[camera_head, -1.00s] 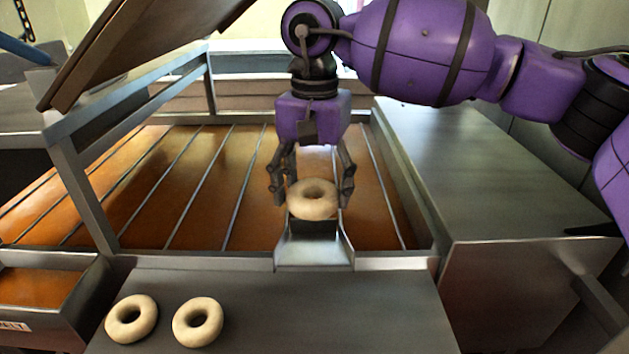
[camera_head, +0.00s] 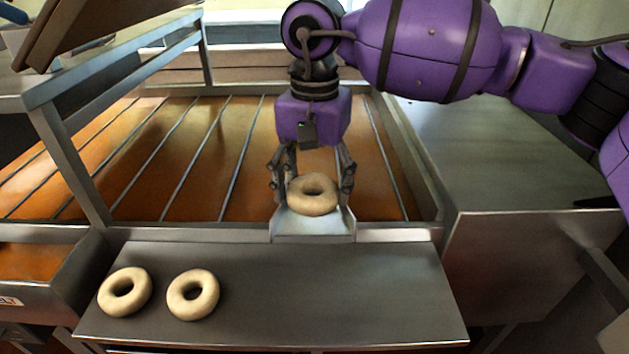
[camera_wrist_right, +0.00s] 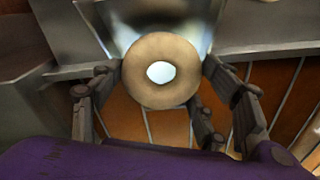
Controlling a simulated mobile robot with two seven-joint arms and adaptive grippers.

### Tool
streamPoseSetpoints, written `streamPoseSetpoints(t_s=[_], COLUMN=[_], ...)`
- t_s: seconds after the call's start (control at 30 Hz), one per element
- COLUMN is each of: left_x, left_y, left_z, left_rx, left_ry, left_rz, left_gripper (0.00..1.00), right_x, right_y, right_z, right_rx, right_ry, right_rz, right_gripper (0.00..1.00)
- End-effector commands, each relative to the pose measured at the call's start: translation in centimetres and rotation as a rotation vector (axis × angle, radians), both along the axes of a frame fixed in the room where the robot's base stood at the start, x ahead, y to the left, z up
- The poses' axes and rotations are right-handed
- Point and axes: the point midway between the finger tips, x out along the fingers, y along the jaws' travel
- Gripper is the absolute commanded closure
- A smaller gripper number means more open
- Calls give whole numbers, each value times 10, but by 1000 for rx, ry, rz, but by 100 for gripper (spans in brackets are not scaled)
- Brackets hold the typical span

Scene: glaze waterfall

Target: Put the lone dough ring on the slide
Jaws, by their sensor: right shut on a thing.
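A pale dough ring (camera_head: 313,194) is between the fingers of my right gripper (camera_head: 313,184), at the upper part of the metal slide (camera_head: 313,228). The gripper is shut on it and points down. In the head view the ring overlaps the slide; whether it touches the slide I cannot tell. In the right wrist view the ring (camera_wrist_right: 162,71) lies between the dark fingers (camera_wrist_right: 165,95), with the shiny slide (camera_wrist_right: 150,18) behind it. My left gripper is not in view.
Two other dough rings, one on the left (camera_head: 125,292) and one beside it (camera_head: 193,295), lie on the front metal counter (camera_head: 330,290). The counter's right part is clear. Behind is an amber vat crossed by thin rods (camera_head: 190,165). A metal block (camera_head: 520,165) stands at right.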

Motion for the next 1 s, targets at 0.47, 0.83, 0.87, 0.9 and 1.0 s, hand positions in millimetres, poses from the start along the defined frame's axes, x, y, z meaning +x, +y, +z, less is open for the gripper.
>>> streamPoseSetpoints(t_s=[0.47,0.83,0.87,0.9,1.0], left_x=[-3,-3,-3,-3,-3], left_y=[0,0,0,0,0], left_z=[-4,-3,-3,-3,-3], left_rx=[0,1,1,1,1], left_ry=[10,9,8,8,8], left_rz=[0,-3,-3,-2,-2], left_gripper=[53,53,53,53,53], right_x=[0,1,1,1,0], right_y=[0,1,1,1,0], right_z=[0,34,41,50,72], right_rx=[0,2,2,3,2], right_ry=[0,-4,-4,-4,-3], right_rz=[0,0,0,0,0], right_gripper=[10,10,10,10,10])
